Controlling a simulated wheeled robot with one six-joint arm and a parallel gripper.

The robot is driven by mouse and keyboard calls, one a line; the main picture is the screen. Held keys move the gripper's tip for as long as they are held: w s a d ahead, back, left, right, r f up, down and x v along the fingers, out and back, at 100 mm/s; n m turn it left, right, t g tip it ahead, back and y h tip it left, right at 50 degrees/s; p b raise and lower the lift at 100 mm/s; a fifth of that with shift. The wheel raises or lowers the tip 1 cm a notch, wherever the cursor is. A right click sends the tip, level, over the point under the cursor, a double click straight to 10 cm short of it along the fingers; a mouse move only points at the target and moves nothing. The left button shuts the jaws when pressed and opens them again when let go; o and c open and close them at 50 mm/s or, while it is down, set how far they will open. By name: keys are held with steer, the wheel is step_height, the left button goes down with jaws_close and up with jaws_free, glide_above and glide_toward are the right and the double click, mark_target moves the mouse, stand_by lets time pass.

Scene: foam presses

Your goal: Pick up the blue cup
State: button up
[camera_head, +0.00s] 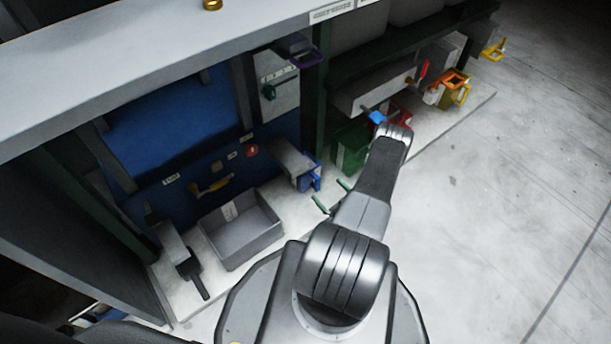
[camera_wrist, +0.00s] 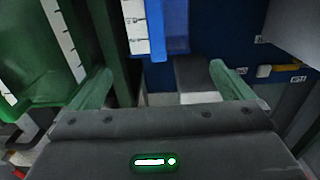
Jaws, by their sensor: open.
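The blue cup (camera_head: 309,178) sits under a grey dispenser at the lower shelf, beside the dark blue back panel. It also shows at the top middle of the wrist view (camera_wrist: 175,28), with a white scale strip with black marks on its left side. My gripper (camera_head: 332,194) is open, its two green fingers apart and just in front of and to the right of the cup in the head view. In the wrist view my gripper (camera_wrist: 160,69) has nothing between its fingers, and the cup is beyond the fingertips. The cup's lower part is hard to make out.
A green cup (camera_head: 350,148) stands to the right, large at the left of the wrist view (camera_wrist: 30,50), past a dark green post. Red and yellow (camera_head: 458,92) cups stand farther right. A grey open bin (camera_head: 281,230) is left. Floor at right is clear.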

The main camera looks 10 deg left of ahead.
mark_target(312, 173)
steer(key=b+x, duration=0.4)
steer(key=x, duration=0.8)
steer(key=shift+w, duration=0.15)
steer(key=shift+d, duration=0.1)
steer(key=c, duration=0.8)
steer(key=shift+r, duration=0.1)
steer(key=shift+c, duration=0.2)
